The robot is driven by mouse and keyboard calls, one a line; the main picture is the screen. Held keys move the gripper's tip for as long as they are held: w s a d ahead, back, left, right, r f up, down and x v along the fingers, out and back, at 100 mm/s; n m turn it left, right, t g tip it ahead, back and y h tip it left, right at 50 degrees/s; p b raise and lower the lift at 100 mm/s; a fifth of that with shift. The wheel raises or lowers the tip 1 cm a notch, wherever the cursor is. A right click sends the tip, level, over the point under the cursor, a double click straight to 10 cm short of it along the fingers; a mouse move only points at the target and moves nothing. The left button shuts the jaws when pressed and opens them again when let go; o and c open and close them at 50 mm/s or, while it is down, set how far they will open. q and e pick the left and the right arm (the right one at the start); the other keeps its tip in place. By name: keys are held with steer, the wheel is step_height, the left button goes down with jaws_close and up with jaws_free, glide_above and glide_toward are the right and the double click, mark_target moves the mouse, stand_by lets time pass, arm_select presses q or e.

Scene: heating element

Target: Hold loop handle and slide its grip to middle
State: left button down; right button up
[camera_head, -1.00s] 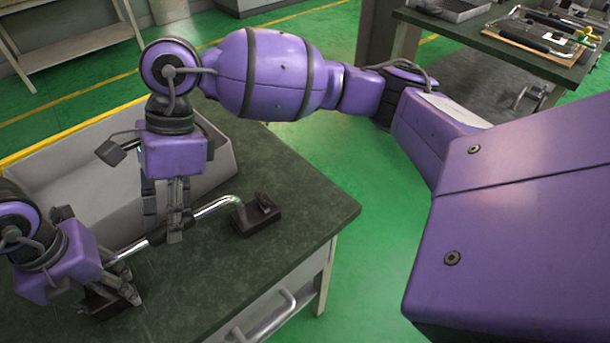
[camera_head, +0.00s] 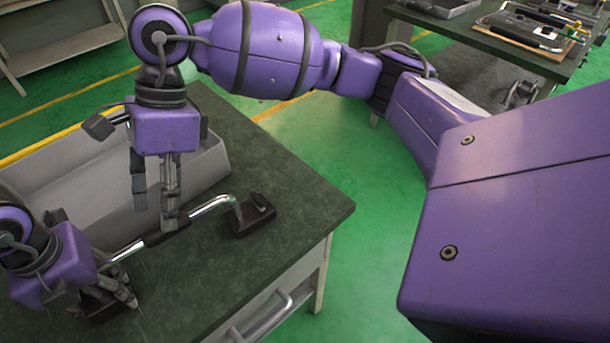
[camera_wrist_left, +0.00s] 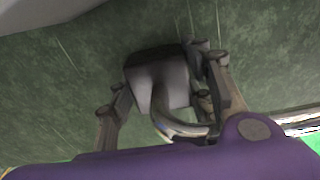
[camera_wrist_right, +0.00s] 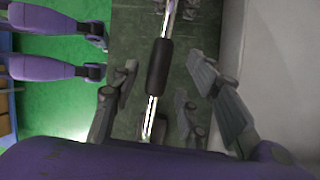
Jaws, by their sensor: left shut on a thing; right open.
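The loop handle is a chrome bar (camera_head: 212,205) with bent ends and a dark sliding grip (camera_wrist_right: 159,66). One end meets a dark block (camera_head: 252,218) at the right; the other meets a dark block (camera_wrist_left: 155,62) under my left gripper. My left gripper (camera_head: 118,294) is shut on the bent left end (camera_wrist_left: 180,128) of the handle. My right gripper (camera_head: 155,218) is open over the bar. In the right wrist view the grip lies between its spread fingers, with bright bar showing on both sides. Its fingers hide part of the bar in the head view.
The handle is on a dark green worktable (camera_head: 290,210). A grey tray (camera_head: 60,185) stands close behind it. The tabletop to the right and front is clear. Another table (camera_head: 470,42) with tools and a handle board stands at the back right.

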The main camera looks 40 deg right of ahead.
steer(key=v, duration=0.8)
steer(key=shift+r, duration=0.25)
steer(key=shift+d, duration=0.1)
arm_select(q)
steer(key=c, duration=0.8)
jaws_free()
steer(key=shift+r, duration=0.1)
arm_select(e)
steer(key=shift+f, duration=0.1)
